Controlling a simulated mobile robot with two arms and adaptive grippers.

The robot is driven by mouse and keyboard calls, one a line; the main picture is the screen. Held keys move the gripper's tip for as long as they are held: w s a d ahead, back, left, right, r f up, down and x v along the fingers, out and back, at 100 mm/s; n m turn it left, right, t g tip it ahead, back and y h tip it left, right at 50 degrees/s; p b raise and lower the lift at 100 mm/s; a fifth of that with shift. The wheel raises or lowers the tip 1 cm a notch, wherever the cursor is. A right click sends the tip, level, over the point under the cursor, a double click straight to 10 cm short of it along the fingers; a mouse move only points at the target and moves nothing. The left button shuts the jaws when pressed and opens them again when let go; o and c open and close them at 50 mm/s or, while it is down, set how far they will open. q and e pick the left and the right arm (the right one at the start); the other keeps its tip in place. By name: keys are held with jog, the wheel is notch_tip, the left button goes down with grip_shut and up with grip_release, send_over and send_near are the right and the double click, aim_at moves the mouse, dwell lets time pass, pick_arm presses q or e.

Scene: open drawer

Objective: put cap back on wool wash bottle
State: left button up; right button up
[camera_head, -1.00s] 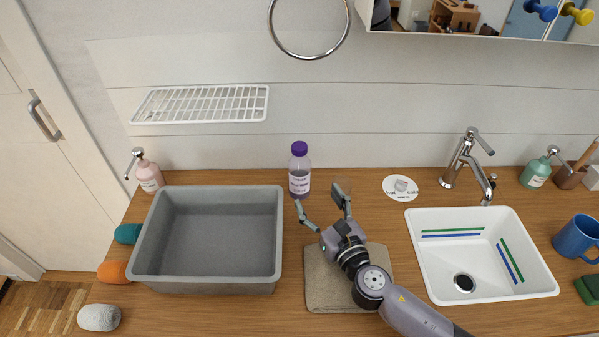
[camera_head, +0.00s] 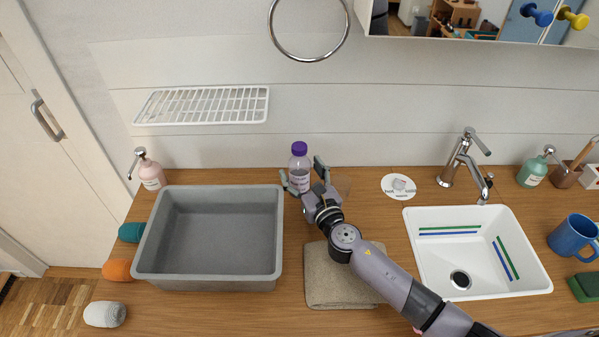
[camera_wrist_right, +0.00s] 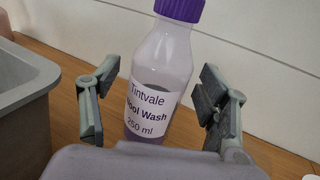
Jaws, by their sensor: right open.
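The wool wash bottle (camera_head: 300,170) stands upright on the wooden counter near the back wall. It is clear with lilac liquid and a white label, which reads "Wool Wash" in the right wrist view (camera_wrist_right: 152,108). A purple cap (camera_head: 299,148) sits on top of its neck; its lower part also shows in the right wrist view (camera_wrist_right: 180,8). My right gripper (camera_head: 304,177) is open at the bottle, with one finger on each side. In the right wrist view, gaps show between the fingers and the bottle. My left gripper is not in view.
A grey basin (camera_head: 147,240) stands to the left and a white sink (camera_head: 420,262) to the right. A folded beige cloth (camera_head: 325,285) lies under my right arm. A pink pump bottle (camera_head: 151,175) and yarn rolls (camera_head: 117,270) are at far left. A white round card (camera_head: 398,187) lies right.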

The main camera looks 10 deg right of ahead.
jog(key=shift+w+a+f, duration=0.1)
jog(key=shift+w+a, duration=0.1)
jog(key=shift+w, duration=0.9)
jog(key=shift+s, duration=0.1)
jog(key=shift+c, duration=0.4)
jog(key=c, duration=1.3)
